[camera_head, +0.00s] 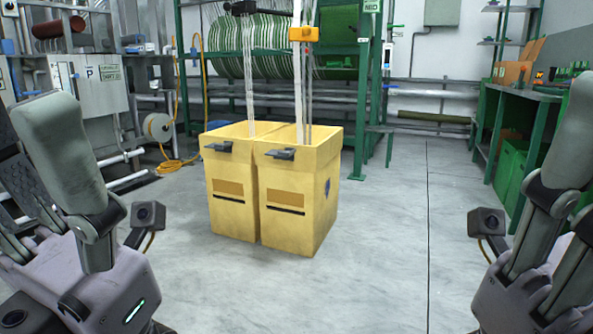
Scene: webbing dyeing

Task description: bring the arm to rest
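My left gripper (30,140) rises at the left edge of the head view. One grey padded finger stands near the camera, and part of a darker finger shows behind it to the left with a gap between. It appears open, with nothing seen in it. My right gripper (568,150) is at the right edge, largely cut off by the frame. One grey finger and some links show, but its opening cannot be told. Both grippers are apart from the yellow bins.
Two yellow bins (233,198) (290,205) stand side by side on the floor, with pale webbing strands (299,80) hanging into them. A green frame with a striped roll (270,45) stands behind. A green workbench (520,92) is at right. The floor between bins and bench is clear.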

